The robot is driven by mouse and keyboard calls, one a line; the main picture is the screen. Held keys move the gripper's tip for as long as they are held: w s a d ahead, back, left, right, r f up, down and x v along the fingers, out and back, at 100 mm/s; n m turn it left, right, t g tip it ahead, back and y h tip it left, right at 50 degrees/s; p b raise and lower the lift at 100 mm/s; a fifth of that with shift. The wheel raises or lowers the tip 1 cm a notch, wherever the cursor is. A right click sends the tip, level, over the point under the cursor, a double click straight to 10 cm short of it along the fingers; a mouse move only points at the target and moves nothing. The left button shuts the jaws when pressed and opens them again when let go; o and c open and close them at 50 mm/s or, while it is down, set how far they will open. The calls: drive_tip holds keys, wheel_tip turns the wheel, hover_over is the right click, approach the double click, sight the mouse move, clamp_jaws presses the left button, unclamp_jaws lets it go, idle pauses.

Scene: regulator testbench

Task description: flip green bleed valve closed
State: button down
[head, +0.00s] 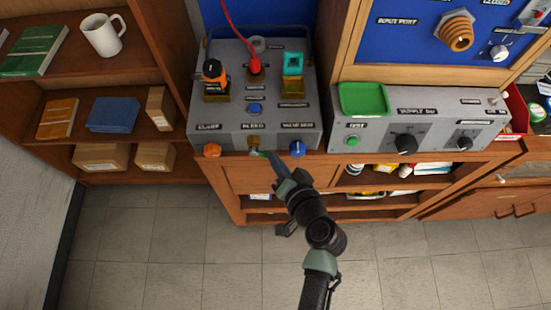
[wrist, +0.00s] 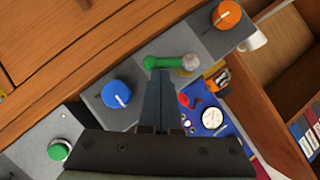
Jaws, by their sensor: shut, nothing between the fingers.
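The green bleed valve handle (wrist: 165,62) shows in the wrist view as a short green bar with a round grey-brown end, on the front face of a grey test unit (head: 203,118). In the head view only a small green part of the handle (head: 263,153) shows beside a brass fitting, below the middle label. My gripper (head: 270,156) is at the handle from the front. In the wrist view the shut fingers of my gripper (wrist: 158,72) overlap the handle's lower edge. I cannot tell whether they touch it. Nothing is between the fingers.
An orange knob (head: 212,149) and a blue knob (head: 298,148) flank the valve on the same face. A second grey unit with a green tray (head: 362,98) stands to the right. A wooden bench (head: 240,176) lies under the units. The tiled floor in front is clear.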

drive_tip(key=shift+f, duration=0.15)
drive_tip(key=f+m+t+y+b, duration=0.1)
drive_tip(key=m+b, duration=0.1)
drive_tip(key=b, duration=0.2)
drive_tip(key=a+f+m+t+y+b, duration=0.1)
drive_tip(key=m+y+b, duration=0.1)
drive_tip(key=b, duration=0.3)
drive_tip(key=f+m+y+b, duration=0.1)
drive_tip(key=m+b, duration=0.1)
drive_tip(key=b, duration=0.3)
drive_tip(key=shift+a+f+t+y, duration=0.3)
drive_tip(key=shift+a+f+t, duration=0.05)
drive_tip(key=shift+f+t, duration=0.05)
drive_tip(key=shift+a+b, duration=0.1)
drive_tip(key=shift+b, duration=0.25)
